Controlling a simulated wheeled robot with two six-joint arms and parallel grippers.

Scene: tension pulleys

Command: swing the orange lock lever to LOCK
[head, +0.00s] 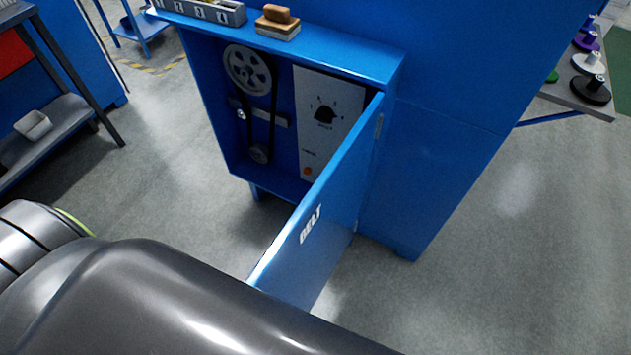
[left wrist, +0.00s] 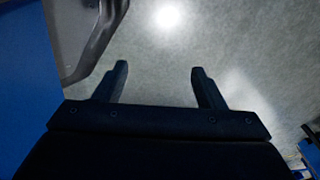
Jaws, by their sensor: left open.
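My left gripper (left wrist: 159,72) shows in the left wrist view with its two dark fingers apart and nothing between them, over grey floor. It is not visible in the head view, where a large dark arm link of mine covers the bottom left. I cannot make out an orange lock lever in either view. In the head view a blue cabinet (head: 219,119) stands open. Inside it are a large grey pulley (head: 248,70), a smaller lower pulley (head: 259,153) and a dark belt (head: 272,115) around them. My right gripper is not in view.
The blue door (head: 329,204) marked BELT swings out toward me. A numbered grey tray (head: 213,15) and a brush-like block (head: 277,22) sit on top.

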